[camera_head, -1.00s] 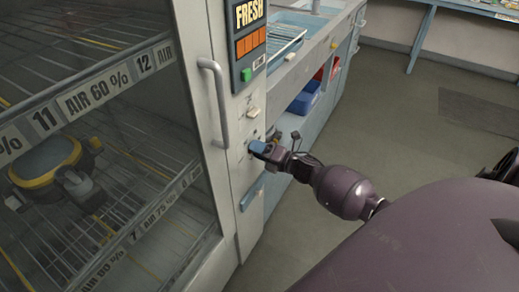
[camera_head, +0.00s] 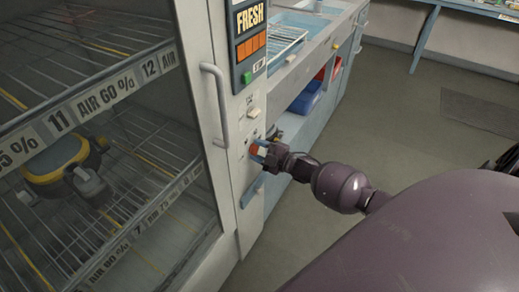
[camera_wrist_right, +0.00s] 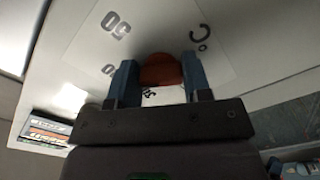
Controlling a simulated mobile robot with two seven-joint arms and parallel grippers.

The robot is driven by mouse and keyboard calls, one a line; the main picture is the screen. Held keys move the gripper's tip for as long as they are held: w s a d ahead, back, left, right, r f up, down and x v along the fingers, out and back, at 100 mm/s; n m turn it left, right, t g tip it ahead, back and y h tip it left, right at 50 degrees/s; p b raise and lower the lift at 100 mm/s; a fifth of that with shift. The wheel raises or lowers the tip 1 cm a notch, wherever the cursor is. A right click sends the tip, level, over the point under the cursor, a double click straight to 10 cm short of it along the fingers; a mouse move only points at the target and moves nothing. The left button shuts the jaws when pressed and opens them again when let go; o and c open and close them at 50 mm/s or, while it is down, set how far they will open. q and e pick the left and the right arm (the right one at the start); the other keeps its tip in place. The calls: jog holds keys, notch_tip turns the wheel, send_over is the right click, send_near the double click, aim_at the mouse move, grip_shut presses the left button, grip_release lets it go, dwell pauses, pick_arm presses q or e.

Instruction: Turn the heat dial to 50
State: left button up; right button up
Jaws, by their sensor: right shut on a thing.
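The heat dial (camera_wrist_right: 162,72) is a red-orange knob on the cabinet's front panel. In the right wrist view it sits between the two blue fingers of my right gripper (camera_wrist_right: 160,82), which is shut on it. A white label around it shows "50" at upper left and "°C" at upper right; other numbers are partly hidden by the fingers. In the head view my right gripper (camera_head: 258,151) is at the panel, with a bit of the red dial (camera_head: 253,149) showing beside the fingers. The dial's pointer cannot be made out. My left gripper is not in view.
The cabinet's glass door has a vertical handle (camera_head: 216,104) just left of the dial. Above the dial are a light switch (camera_head: 252,113) and a "FRESH" display panel (camera_head: 250,40). A shelved bench with a blue bin (camera_head: 306,98) stands behind my right arm.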

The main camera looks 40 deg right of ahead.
jog(key=m, duration=0.3)
jog(key=shift+m, duration=0.4)
jog(key=m, duration=0.4)
jog(key=shift+a+f+p, duration=0.1)
jog(key=shift+a+p, duration=0.05)
jog(key=shift+p, duration=0.25)
jog(key=shift+m, duration=1.2)
jog(key=shift+s+m, duration=0.1)
jog(key=shift+m, duration=0.9)
jog(key=o, duration=0.9)
